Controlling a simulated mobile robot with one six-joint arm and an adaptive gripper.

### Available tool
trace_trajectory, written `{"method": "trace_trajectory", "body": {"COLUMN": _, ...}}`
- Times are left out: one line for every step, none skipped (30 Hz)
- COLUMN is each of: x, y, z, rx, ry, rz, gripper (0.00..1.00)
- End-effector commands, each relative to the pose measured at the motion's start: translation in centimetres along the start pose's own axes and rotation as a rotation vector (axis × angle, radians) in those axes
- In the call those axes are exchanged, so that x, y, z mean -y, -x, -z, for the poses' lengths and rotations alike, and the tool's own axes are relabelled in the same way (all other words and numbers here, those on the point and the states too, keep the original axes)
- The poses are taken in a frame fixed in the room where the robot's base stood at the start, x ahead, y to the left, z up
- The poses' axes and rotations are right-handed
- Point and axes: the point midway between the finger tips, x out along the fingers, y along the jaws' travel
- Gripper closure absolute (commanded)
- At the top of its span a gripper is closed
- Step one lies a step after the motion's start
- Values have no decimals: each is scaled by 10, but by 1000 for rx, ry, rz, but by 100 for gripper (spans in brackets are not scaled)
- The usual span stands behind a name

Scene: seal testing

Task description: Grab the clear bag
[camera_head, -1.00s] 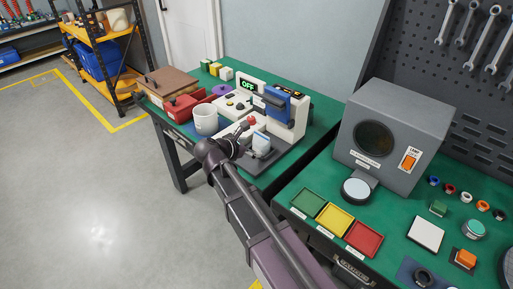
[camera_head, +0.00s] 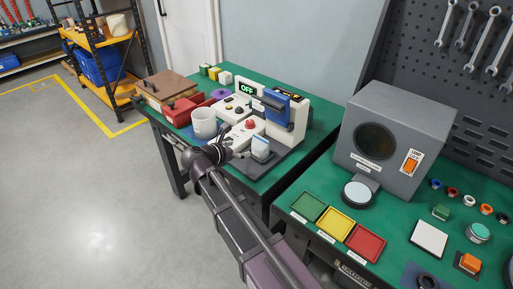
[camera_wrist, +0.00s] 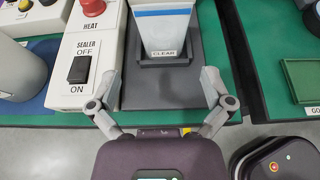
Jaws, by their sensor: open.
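The clear bag (camera_wrist: 165,28) stands upright in a dark holder labelled "CLEAR" (camera_wrist: 163,59) in the wrist view. It is pale with a blue band near its top. It also shows in the head view (camera_head: 261,148), at the front edge of the far bench. My gripper (camera_wrist: 157,90) is open and empty, with its two fingers spread left and right in front of the holder. The bag lies beyond the fingertips, apart from them. In the head view my gripper (camera_head: 225,148) is just left of the bag and partly hidden by my own wrist.
A sealer control box (camera_wrist: 83,62) with a black switch stands close left of my gripper. The sealing machine (camera_head: 285,112), reading OFF, is behind the bag. Green, yellow and red trays (camera_head: 337,222) lie on the nearer bench.

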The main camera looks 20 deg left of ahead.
Motion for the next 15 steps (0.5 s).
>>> {"method": "trace_trajectory", "body": {"x": 0, "y": -9, "z": 2, "rx": 0, "ry": -1, "rz": 2, "gripper": 0}}
{"method": "trace_trajectory", "body": {"x": 0, "y": -14, "z": 3, "rx": 0, "ry": -1, "rz": 3, "gripper": 0}}
{"method": "trace_trajectory", "body": {"x": 0, "y": -20, "z": 3, "rx": 0, "ry": -1, "rz": 3, "gripper": 0}}
{"method": "trace_trajectory", "body": {"x": 0, "y": -24, "z": 3, "rx": 0, "ry": -1, "rz": 2, "gripper": 0}}
{"method": "trace_trajectory", "body": {"x": -1, "y": -29, "z": 3, "rx": 0, "ry": -1, "rz": 2, "gripper": 0}}
{"method": "trace_trajectory", "body": {"x": 0, "y": -35, "z": 3, "rx": 0, "ry": -1, "rz": 2, "gripper": 0}}
{"method": "trace_trajectory", "body": {"x": 0, "y": -40, "z": 3, "rx": 0, "ry": -2, "rz": 3, "gripper": 0}}
{"method": "trace_trajectory", "body": {"x": 0, "y": -44, "z": 3, "rx": 0, "ry": -2, "rz": 3, "gripper": 0}}
{"method": "trace_trajectory", "body": {"x": -1, "y": -49, "z": 3, "rx": 0, "ry": -2, "rz": 2, "gripper": 0}}
{"method": "trace_trajectory", "body": {"x": -1, "y": -52, "z": 3, "rx": 0, "ry": -1, "rz": 1, "gripper": 0}}
{"method": "trace_trajectory", "body": {"x": -1, "y": -55, "z": 2, "rx": 0, "ry": -1, "rz": 1, "gripper": 0}}
{"method": "trace_trajectory", "body": {"x": 0, "y": -59, "z": 2, "rx": -1, "ry": -1, "rz": 1, "gripper": 0}}
{"method": "trace_trajectory", "body": {"x": 0, "y": -61, "z": 2, "rx": -1, "ry": -1, "rz": 1, "gripper": 0}}
{"method": "trace_trajectory", "body": {"x": 0, "y": -63, "z": 2, "rx": -1, "ry": 0, "rz": 1, "gripper": 0}}
{"method": "trace_trajectory", "body": {"x": 0, "y": -65, "z": 2, "rx": -1, "ry": 0, "rz": 1, "gripper": 0}}
